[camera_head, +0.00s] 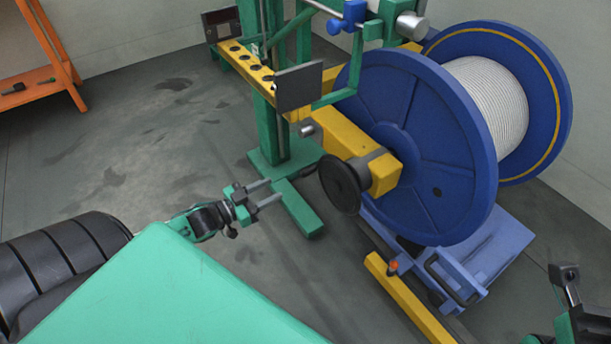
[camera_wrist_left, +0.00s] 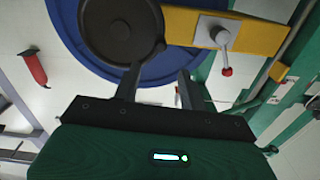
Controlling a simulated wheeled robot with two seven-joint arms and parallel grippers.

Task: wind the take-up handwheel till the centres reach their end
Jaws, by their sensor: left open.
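The take-up handwheel (camera_head: 339,186) is a black dished disc on the end of a yellow arm (camera_head: 350,140), in front of the blue reel. A short dark handle (camera_head: 309,170) sticks out on its left side. My left gripper (camera_head: 275,190) is open and empty, left of the handwheel and apart from it. In the left wrist view the handwheel (camera_wrist_left: 122,28) shows just beyond my open fingers (camera_wrist_left: 158,76), towards the upper left. The centres at the reel's hub are hidden. My right gripper (camera_head: 565,280) shows partly at the lower right edge; its jaws are unclear.
The blue reel (camera_head: 420,150) carries pale strand (camera_head: 487,100). A green post (camera_head: 270,130) stands behind my left gripper, its foot on the floor. A red-knobbed lever (camera_wrist_left: 226,70) is on the yellow arm. A yellow rail (camera_head: 405,300) lies below.

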